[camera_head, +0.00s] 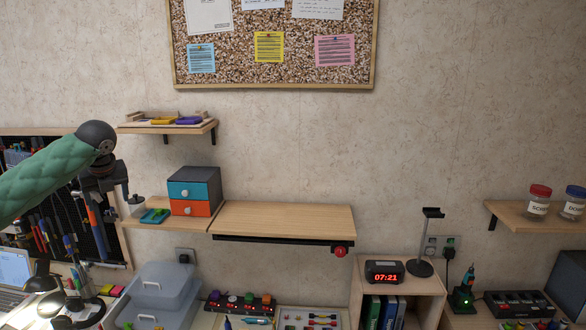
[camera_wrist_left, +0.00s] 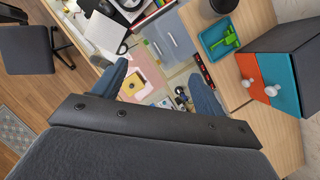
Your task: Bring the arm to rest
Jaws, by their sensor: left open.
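My left arm, in a green sleeve, comes in from the left in the head view. Its gripper (camera_head: 109,204) hangs fingers down in front of the tool pegboard (camera_head: 72,218), left of the small drawer box (camera_head: 194,190). In the left wrist view the two fingers (camera_wrist_left: 160,84) stand apart with nothing between them, above the desk area. The gripper is open and empty. My right gripper does not show in either view.
An upper shelf (camera_head: 168,128) is close to the wrist. A clear bin (camera_head: 160,289) stands below. Open wall lies right of the drawer box.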

